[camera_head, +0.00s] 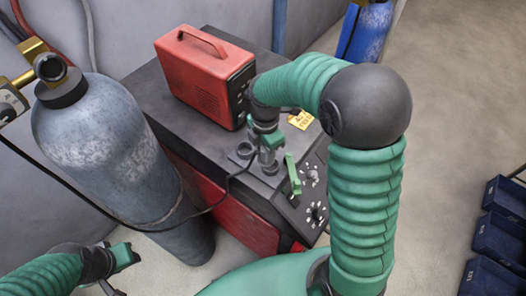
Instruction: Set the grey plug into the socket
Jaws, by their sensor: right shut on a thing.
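My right gripper (267,138) reaches down from the green sleeved arm over the top of the dark welding machine. It is shut on a small grey plug (268,157), partly hidden by the green fingers. A round grey socket-like ring (244,150) sits on the metal plate just left of the plug. A black cable runs from near the plug to the left. I cannot tell whether the plug touches the plate or a socket. My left gripper (122,257) is at the lower left, far from the plug; its jaw opening is unclear.
A red box with a handle (203,62) stands on the dark machine (150,82) behind the gripper. A green lever (292,174) and dials are at the front right. A grey gas cylinder (110,150) stands at left, blue bins (497,235) at right.

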